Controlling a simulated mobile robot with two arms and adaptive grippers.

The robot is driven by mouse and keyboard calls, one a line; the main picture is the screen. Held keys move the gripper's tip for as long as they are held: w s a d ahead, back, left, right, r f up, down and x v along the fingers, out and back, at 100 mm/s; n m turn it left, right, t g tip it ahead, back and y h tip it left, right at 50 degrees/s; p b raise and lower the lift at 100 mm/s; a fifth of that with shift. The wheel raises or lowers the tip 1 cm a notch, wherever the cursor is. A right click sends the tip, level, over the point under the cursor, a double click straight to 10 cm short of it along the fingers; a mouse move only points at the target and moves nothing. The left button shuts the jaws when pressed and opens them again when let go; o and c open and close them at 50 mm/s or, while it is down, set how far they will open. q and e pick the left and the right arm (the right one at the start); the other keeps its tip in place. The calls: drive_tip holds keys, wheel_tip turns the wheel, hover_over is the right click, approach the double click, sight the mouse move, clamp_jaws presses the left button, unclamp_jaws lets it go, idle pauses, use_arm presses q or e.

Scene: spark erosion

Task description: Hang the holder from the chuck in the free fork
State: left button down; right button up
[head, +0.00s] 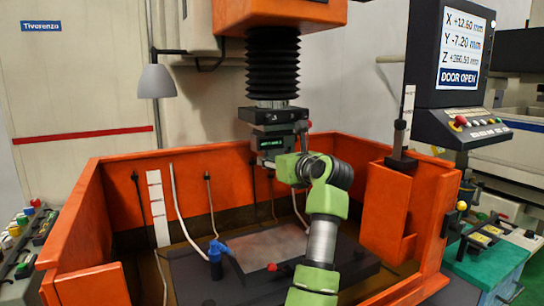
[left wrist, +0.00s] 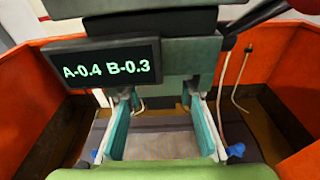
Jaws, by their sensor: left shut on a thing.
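The chuck (head: 274,116) is a dark block under the black bellows of the machine head. A small display with green text (head: 282,141) sits just below it; in the left wrist view the display (left wrist: 107,67) reads A-0.4 B-0.3. My left gripper (head: 270,160) is raised at the underside of the chuck. No fork can be made out. My right gripper is out of view.
The orange tank (head: 120,193) surrounds the work area, with a dark plate (head: 190,277) and a blue nozzle (head: 215,250) inside. A control screen (head: 462,45) reads DOOR OPEN. A green bench (head: 490,265) stands at right, a button panel (head: 25,235) at left.

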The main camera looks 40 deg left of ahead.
use_arm(q)
drive_tip(key=shift+d+r, duration=0.1)
idle(0.3)
drive_tip(key=shift+v, duration=0.75)
drive_tip(key=f+b+v, duration=0.1)
drive_tip(key=b+v, duration=0.2)
drive_tip(key=v, duration=0.8)
drive_tip(key=shift+s+d+f+b, duration=0.2)
drive_tip(key=shift+s+f+b, duration=0.1)
drive_tip(key=shift+f, duration=0.2)
drive_tip(key=shift+w, duration=0.1)
idle(1.3)
